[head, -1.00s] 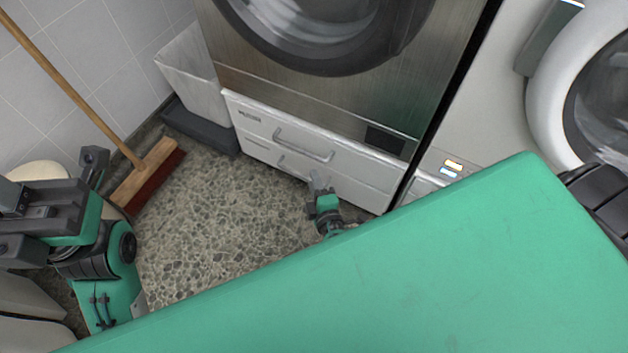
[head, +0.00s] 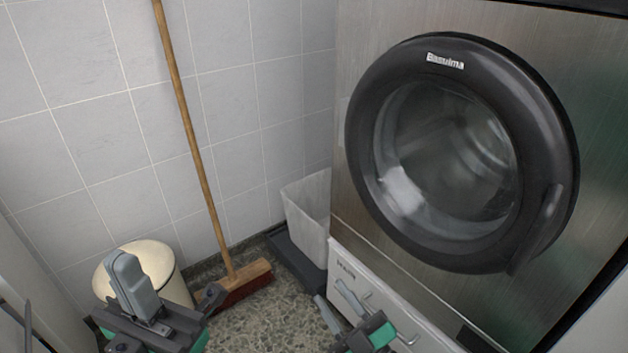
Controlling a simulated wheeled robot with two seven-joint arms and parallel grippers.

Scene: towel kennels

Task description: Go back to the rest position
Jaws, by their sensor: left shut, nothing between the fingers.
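My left gripper (head: 125,265) is at the lower left of the head view, in front of a cream bin. Its grey fingers are together and nothing shows between them. My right gripper (head: 330,290) is at the bottom centre, in front of the white drawer unit (head: 378,296) under the steel machine. Its two grey fingers stand apart, with nothing seen between them. I cannot tell whether it touches the drawer front.
The steel machine (head: 354,185) has a shut round door (head: 545,150). A broom (head: 190,130) leans on the tiled wall beside the cream bin (head: 165,265). A pale tub (head: 308,215) stands in the corner. Some speckled floor (head: 255,318) is clear between the grippers.

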